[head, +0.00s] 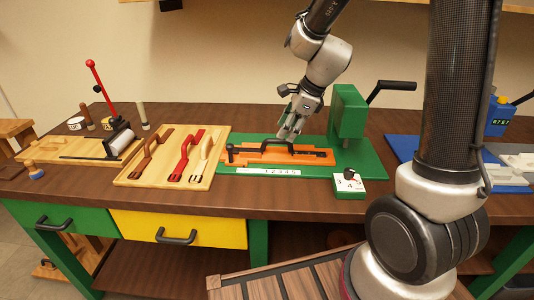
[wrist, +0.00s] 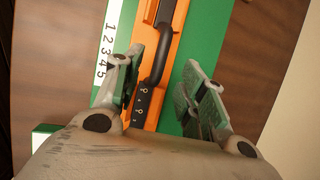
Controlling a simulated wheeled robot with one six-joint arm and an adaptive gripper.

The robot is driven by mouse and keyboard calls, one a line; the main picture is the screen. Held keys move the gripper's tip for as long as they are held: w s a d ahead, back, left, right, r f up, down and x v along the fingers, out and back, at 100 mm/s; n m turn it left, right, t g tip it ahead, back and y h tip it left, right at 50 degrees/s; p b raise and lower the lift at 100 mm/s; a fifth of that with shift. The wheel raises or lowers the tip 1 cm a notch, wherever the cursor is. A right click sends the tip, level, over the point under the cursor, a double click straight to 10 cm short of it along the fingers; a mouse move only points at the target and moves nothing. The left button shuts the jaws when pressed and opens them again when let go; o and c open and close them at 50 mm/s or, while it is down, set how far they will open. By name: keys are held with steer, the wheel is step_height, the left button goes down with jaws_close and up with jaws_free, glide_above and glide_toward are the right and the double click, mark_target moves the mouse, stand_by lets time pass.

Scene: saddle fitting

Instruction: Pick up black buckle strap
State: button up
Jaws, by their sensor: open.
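The black buckle strap (head: 292,148) lies on an orange fixture (head: 318,157) on a green base board (head: 368,165) in the head view. Its middle arches up, and its left end reaches a dark post or clamp. In the wrist view the strap (wrist: 157,66) runs lengthwise along the orange fixture (wrist: 176,40), with small light studs on its near end. My gripper (head: 290,130) is over the strap, pointing down. In the wrist view my gripper (wrist: 164,62) is open, with one finger on each side of the strap. I cannot tell how far above it the fingertips are.
A green press (head: 348,112) with a black lever stands right of the fixture. A numbered white strip (head: 268,171) and a small green-and-white block (head: 348,184) sit in front. A wooden tray (head: 218,140) with brown, red and cream straps is at left.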

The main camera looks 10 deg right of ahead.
mark_target(278, 140)
steer(key=x, duration=0.7)
steer(key=shift+w+a+r, duration=0.1)
steer(key=shift+a, duration=0.2)
jaws_close()
